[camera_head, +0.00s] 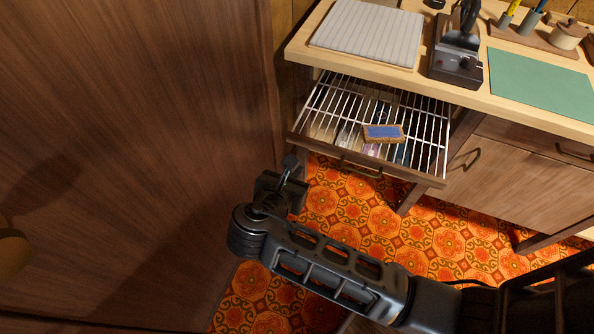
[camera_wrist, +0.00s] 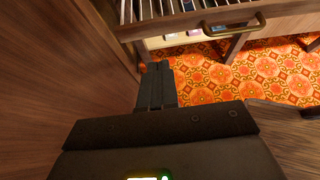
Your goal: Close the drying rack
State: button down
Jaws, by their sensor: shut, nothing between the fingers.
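The drying rack (camera_head: 428,130) is a pulled-out drawer with white wire bars and a wooden front, sticking out from under the counter at the upper middle of the head view. Its front (camera_wrist: 185,21) with a curved metal handle (camera_wrist: 233,20) crosses the top of the wrist view. The handle also shows in the head view (camera_head: 361,170). My gripper (camera_head: 291,163) is shut and empty, just left of and a little in front of the rack's front left corner. In the wrist view my gripper's fingertips (camera_wrist: 157,67) point toward the rack front, apart from the handle.
A blue-topped sponge-like block (camera_head: 383,133) lies on the rack. A tall wooden panel (camera_head: 130,140) stands close on the left of my gripper. The counter (camera_head: 400,62) above holds a ribbed white board (camera_head: 368,32) and a green mat (camera_head: 541,82). Patterned floor (camera_head: 350,215) is open below.

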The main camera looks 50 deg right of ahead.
aim_at(314, 143)
jog(key=x, duration=0.3)
jog(key=r+x, duration=0.1)
jog(key=x, duration=0.2)
jog(key=b+x, duration=0.1)
jog(key=x, duration=0.3)
jog(key=shift+w+d+r, duration=0.15)
jog(key=shift+d, duration=0.2)
jog(key=shift+w+d, duration=0.15)
jog(key=shift+d, duration=0.3)
jog(key=shift+w+d+r, duration=0.1)
jog(key=shift+w+d, duration=0.1)
jog(key=shift+d, duration=0.35)
jog(key=w+d+p, duration=0.1)
jog(key=w+d, duration=0.1)
jog(key=d, duration=0.5)
jog(key=w+d, duration=0.3)
jog(key=d, duration=0.4)
jog(key=w+d+p, duration=0.1)
jog(key=w+d, duration=0.2)
jog(key=d, duration=0.5)
jog(key=shift+p, duration=0.35)
jog(key=shift+d, duration=0.2)
jog(key=shift+d+r, duration=0.1)
